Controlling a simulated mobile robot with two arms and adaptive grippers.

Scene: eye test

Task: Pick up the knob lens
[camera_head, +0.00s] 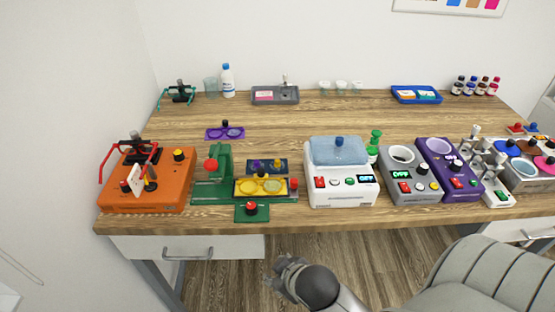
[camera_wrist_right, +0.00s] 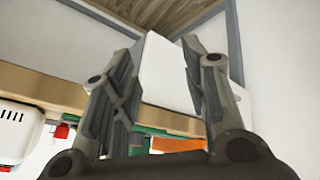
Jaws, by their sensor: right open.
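A purple two-lens plate (camera_head: 225,133) with a black knob on top lies on the desk, left of centre. In front of it are a dark blue lens plate (camera_head: 279,166) and a yellow one (camera_head: 262,187), by a green stand (camera_head: 218,184). I cannot tell for sure which is the knob lens; the purple plate's knob shows clearest. My right gripper (camera_head: 287,268) is below and in front of the desk's front edge, away from the lenses. In the right wrist view it (camera_wrist_right: 160,65) is open and empty, a white drawer front behind its fingers. My left gripper is not in view.
An orange device (camera_head: 150,195) stands left of the green stand. A white scale (camera_head: 341,188), a grey device (camera_head: 412,190) and a purple device (camera_head: 452,174) stand right. A grey chair (camera_head: 480,275) is at lower right.

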